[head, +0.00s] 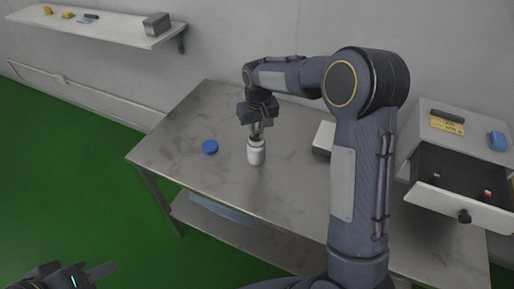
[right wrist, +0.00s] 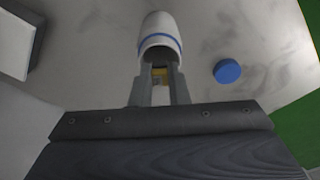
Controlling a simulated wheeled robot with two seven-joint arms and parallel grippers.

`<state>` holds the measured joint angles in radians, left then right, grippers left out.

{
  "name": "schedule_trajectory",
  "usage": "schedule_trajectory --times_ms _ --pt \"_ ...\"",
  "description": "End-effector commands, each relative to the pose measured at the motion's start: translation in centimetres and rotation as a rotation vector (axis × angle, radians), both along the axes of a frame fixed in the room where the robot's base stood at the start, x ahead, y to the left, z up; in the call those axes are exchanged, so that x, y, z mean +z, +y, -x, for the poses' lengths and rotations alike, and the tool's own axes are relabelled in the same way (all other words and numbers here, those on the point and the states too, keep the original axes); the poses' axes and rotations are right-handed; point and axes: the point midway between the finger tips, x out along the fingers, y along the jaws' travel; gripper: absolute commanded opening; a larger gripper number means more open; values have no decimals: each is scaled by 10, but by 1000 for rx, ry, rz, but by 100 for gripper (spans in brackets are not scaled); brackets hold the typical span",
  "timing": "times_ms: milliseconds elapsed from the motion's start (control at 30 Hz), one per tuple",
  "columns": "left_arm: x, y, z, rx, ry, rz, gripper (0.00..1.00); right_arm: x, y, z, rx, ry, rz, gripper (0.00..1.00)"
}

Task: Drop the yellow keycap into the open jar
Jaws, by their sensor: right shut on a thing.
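The white jar (head: 256,152) with a blue band stands upright and open on the metal table; in the right wrist view the jar (right wrist: 160,32) is just beyond my fingertips. My right gripper (head: 257,132) is directly over the jar's mouth, pointing down. In the right wrist view my right gripper (right wrist: 160,82) is shut on the yellow keycap (right wrist: 160,75), which is small and partly hidden between the fingers. Whether the keycap is inside the rim I cannot tell. My left gripper (head: 98,272) is at the bottom left, over the green floor, far from the table; its jaw opening is unclear.
A blue lid (head: 210,147) lies left of the jar on the table (head: 190,115). A white box (head: 323,138) is to the right, partly behind my arm. An open drawer (head: 460,205) holds small items. A wall shelf (head: 110,22) is at upper left.

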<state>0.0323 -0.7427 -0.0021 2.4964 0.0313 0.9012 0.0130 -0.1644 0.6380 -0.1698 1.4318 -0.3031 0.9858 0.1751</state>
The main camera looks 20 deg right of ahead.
Motion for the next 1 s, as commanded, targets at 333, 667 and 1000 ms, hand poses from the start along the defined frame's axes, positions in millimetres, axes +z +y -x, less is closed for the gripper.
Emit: schedule_trajectory --times_ms 333,667,1000 --pt "0 0 0 0 0 0 36 0 0 0 0 0 0 40" --pt "0 0 0 0 0 0 36 17 0 1 0 -5 -1 40" --pt "0 0 0 0 0 0 36 70 0 8 0 -3 -1 40"
